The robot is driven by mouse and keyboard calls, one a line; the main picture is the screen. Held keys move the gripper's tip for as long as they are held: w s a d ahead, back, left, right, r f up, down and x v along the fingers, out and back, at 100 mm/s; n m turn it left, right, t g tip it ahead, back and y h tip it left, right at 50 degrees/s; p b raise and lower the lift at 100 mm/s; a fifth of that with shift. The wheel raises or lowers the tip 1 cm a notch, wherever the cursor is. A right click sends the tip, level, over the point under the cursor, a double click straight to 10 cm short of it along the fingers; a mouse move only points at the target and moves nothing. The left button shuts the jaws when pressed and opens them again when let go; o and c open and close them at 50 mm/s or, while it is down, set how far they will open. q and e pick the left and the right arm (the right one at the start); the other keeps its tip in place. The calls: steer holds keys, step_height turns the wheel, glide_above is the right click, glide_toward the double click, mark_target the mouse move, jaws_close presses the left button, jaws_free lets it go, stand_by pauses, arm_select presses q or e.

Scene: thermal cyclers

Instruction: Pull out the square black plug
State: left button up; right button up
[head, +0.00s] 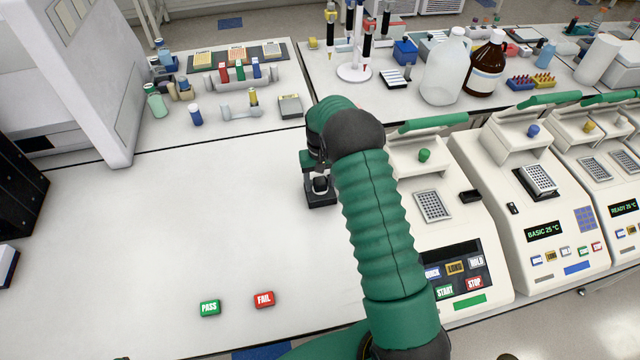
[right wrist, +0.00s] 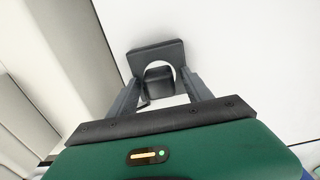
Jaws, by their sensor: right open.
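My right gripper (head: 320,180) reaches down from behind the green arm to the bench, left of the nearest thermal cycler. In the right wrist view its two grey fingers (right wrist: 160,88) stand apart. A small dark block (right wrist: 158,74) shows between and beyond them, in front of a dark square plate (right wrist: 155,52). In the head view a black square base (head: 321,202) lies under the gripper, partly hidden. I cannot tell whether the block is the square black plug or whether the fingers touch it. My left gripper is not in view.
More thermal cyclers (head: 520,135) stand to the right. PASS (head: 209,308) and FAIL (head: 264,299) buttons are on the bench's front. A tube rack (head: 240,76), a clear jug (head: 445,70) and a brown bottle (head: 487,65) stand at the back. The bench's middle left is clear.

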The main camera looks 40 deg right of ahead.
mark_target(320, 179)
stand_by(0.4)
steer(key=shift+c, duration=0.5)
jaws_close()
steer(key=shift+r, duration=0.2)
steer(key=shift+r+p, duration=2.2)
steer(key=shift+r, duration=0.65)
